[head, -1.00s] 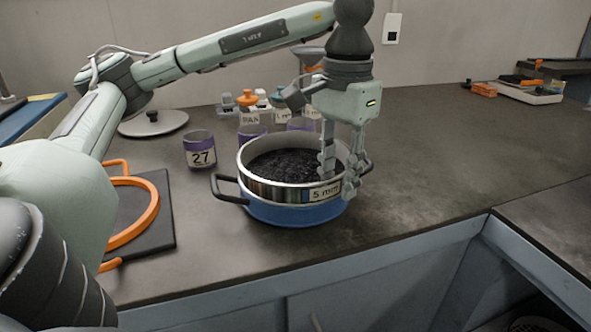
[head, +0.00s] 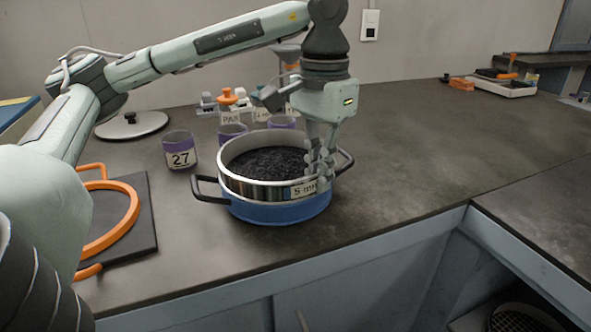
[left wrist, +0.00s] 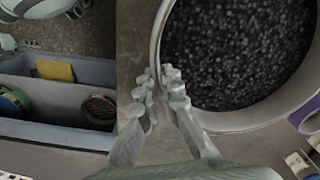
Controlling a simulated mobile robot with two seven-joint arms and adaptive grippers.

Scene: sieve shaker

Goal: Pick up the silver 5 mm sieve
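The silver 5 mm sieve (head: 258,191) is a round metal ring filled with dark granules, with a "5 mm" label on its front. It sits on a blue pan (head: 275,212) with dark side handles. My left gripper (head: 319,172) points down at the sieve's right rim, its fingers close together with the rim between them. In the left wrist view the fingertips (left wrist: 161,80) pinch at the edge of the sieve (left wrist: 228,121), which partly hides behind them. My right gripper is not in view.
A purple jar marked 27 (head: 180,151) and several other containers stand behind the sieve. A round lid (head: 131,126) lies back left. An orange ring (head: 117,238) on a dark mat is at left.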

